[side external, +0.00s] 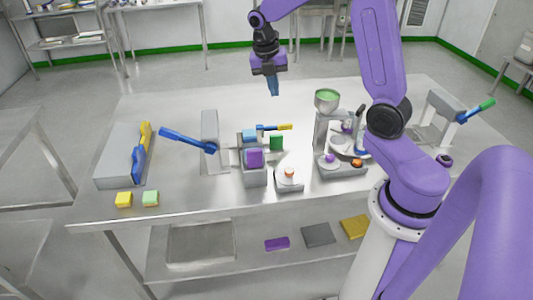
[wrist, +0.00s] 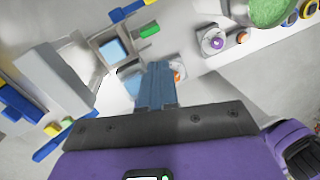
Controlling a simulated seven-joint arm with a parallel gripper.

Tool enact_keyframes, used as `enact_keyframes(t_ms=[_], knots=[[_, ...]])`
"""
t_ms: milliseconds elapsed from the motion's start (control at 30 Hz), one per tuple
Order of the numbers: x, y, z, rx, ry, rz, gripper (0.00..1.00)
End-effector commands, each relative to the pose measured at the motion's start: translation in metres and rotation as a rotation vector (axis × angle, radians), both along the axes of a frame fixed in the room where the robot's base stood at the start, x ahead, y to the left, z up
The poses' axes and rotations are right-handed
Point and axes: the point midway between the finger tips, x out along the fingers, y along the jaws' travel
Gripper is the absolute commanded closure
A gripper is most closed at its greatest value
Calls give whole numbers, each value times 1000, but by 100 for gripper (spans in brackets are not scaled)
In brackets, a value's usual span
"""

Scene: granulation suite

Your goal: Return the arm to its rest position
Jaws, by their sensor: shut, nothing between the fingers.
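My gripper (side external: 274,88) hangs above the back middle of the steel table, clear of everything on it. Its blue fingers point down and are shut together with nothing between them. In the wrist view the shut fingers of my gripper (wrist: 158,85) stand in front of the tabletop and hide part of it. My purple arm reaches in from the right side of the side view.
The table (side external: 330,95) carries a grey box with blue and yellow handles (side external: 125,163), a blue lever on a stand (side external: 210,140), a block holder (side external: 254,172), a green-topped funnel device (side external: 327,100) and a green-handled stand (side external: 447,107). Its back strip is clear.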

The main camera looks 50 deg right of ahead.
Motion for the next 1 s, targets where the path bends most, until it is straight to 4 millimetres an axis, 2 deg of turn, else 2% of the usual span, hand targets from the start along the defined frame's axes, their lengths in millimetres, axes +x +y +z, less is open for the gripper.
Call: enact_keyframes(t_ms=[33,200,367,500,733,900,1000], knots=[[-7,20,4,0,-23,-35,100],[-36,77,11,12,-93,-198,100],[-74,121,15,36,-143,-354,100],[-114,150,17,62,-173,-493,100],[-184,178,17,106,-192,-726,100],[-232,184,14,128,-187,-887,100],[-252,184,12,134,-179,-960,100]])
